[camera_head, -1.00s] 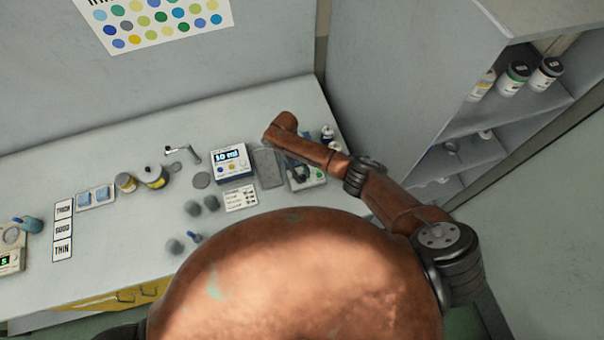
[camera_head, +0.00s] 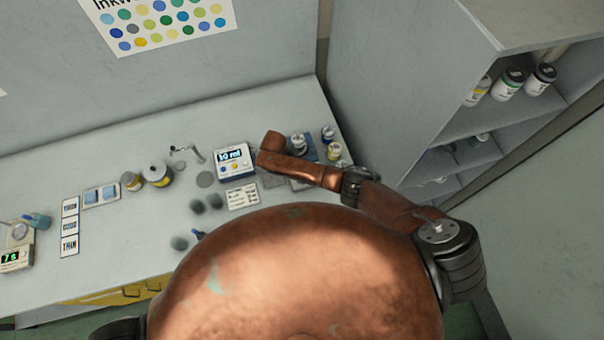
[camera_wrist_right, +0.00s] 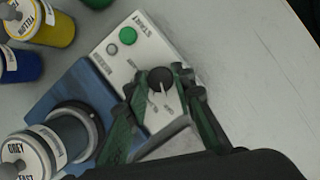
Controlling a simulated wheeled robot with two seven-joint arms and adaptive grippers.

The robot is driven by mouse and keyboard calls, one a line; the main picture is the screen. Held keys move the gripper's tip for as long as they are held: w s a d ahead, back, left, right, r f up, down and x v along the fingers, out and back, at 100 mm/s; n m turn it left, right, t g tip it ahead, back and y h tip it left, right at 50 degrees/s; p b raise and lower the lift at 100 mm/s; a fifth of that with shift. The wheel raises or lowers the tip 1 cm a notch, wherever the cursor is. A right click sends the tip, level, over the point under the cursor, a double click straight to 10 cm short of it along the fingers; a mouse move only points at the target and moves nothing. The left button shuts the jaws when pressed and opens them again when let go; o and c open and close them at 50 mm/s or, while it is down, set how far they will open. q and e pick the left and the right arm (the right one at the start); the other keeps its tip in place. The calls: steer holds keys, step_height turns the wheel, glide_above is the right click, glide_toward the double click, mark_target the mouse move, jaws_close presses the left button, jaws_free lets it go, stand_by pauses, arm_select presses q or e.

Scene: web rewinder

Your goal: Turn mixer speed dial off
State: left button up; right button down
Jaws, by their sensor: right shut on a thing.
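The mixer shows in the right wrist view as a white control panel (camera_wrist_right: 128,48) with a green button, joined to a blue base (camera_wrist_right: 75,98). Its black speed dial (camera_wrist_right: 160,80), with a pale pointer line, sits on the panel. My right gripper (camera_wrist_right: 161,88) has its two green fingers on either side of the dial and is shut on it. In the head view the mixer's blue base (camera_head: 312,152) shows behind my right forearm, which hides the panel, dial and gripper. My left gripper is not in view.
A yellow-labelled jar (camera_wrist_right: 50,28) and a blue one (camera_wrist_right: 20,66) stand close by. Bare bench lies right of the panel.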

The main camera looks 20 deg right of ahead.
steer(key=shift+a+n, duration=0.1)
steer(key=shift+n, duration=0.3)
steer(key=c, duration=1.6)
jaws_free()
steer(key=v, duration=1.2)
steer(key=shift+s, duration=0.15)
